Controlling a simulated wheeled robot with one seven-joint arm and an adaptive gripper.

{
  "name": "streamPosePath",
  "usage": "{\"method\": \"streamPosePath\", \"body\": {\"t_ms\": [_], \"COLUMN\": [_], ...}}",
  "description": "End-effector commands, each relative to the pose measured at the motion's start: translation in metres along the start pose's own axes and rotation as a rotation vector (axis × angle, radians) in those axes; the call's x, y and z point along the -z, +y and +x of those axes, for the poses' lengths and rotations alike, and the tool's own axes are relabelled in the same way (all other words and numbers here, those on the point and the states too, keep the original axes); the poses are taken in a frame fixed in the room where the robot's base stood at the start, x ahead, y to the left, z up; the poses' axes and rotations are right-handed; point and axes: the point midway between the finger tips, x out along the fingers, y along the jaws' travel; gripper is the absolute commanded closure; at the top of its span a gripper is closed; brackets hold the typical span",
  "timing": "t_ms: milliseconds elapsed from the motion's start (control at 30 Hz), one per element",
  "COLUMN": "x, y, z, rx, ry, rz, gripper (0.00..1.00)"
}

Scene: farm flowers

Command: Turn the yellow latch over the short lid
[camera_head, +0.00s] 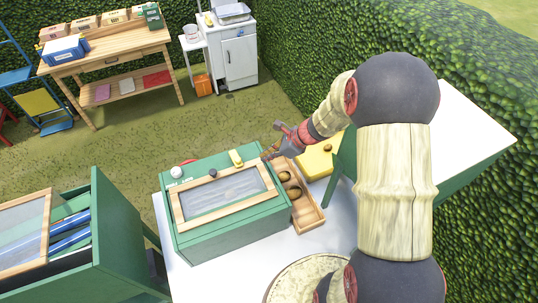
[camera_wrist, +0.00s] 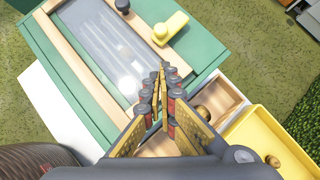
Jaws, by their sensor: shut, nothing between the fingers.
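The yellow latch (camera_head: 236,158) sits on the green rim beyond the far edge of a wood-framed, glazed lid (camera_head: 180,212) on a green box (camera_head: 235,237). In the wrist view, the latch (camera_wrist: 173,26) points away from the lid (camera_wrist: 68,47), its rounded end beside the frame. I cannot tell whether that end overlaps the frame. A dark knob (camera_wrist: 123,6) stands on the lid's frame. My gripper (camera_head: 266,155) is shut and empty, near the box's far right corner. In the wrist view, its fingertips (camera_wrist: 162,68) are over the lid's corner, apart from the latch.
A wooden tray (camera_head: 309,214) with brown round things adjoins the box's right side. A yellow box (camera_head: 316,161) stands behind it. Another green box (camera_head: 118,250) with a slanted lid stands at left. A workbench (camera_head: 107,56) and white cabinet (camera_head: 240,60) are farther back.

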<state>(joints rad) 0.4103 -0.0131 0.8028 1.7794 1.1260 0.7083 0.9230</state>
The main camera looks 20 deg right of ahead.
Motion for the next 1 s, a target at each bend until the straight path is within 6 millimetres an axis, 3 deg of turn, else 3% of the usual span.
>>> {"method": "streamPosePath", "body": {"t_ms": [267, 400, 600, 1000], "x": [0.001, -0.013, -0.023, -0.025], "y": [0.001, 0.001, 0.000, 0.001], "z": [0.056, 0.072, 0.084, 0.086], "rx": [-0.004, -0.003, -0.001, -0.001], "ry": [0.002, 0.001, 0.001, 0.001], "rz": [-0.001, -0.003, -0.001, -0.001], "gripper": [1.00, 1.00, 1.00, 1.00]}}
